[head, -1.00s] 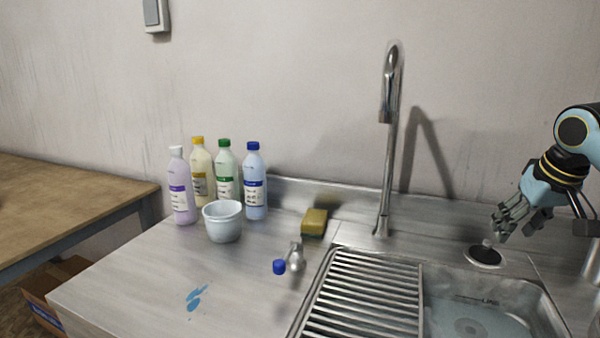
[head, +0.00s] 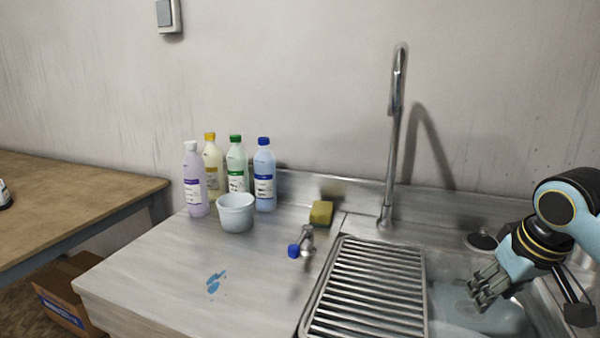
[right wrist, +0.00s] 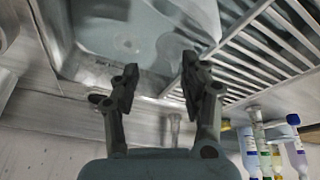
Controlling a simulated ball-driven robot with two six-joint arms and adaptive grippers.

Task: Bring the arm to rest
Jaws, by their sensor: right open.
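My right gripper (head: 484,290) is in the head view at the lower right, over the sink basin (head: 455,318). In the right wrist view my right gripper (right wrist: 158,78) has its two fingers apart with nothing between them, and the basin (right wrist: 110,30) lies beyond the fingertips. The right arm comes in from the right edge of the head view. My left gripper is not in view.
A tall faucet (head: 391,150) and a slatted drainboard (head: 370,290) stand left of the gripper. A yellow sponge (head: 321,212), white tub (head: 236,212), blue-ended tap (head: 300,245) and several bottles (head: 264,180) are on the counter. Blue spill marks (head: 215,282) lie in front.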

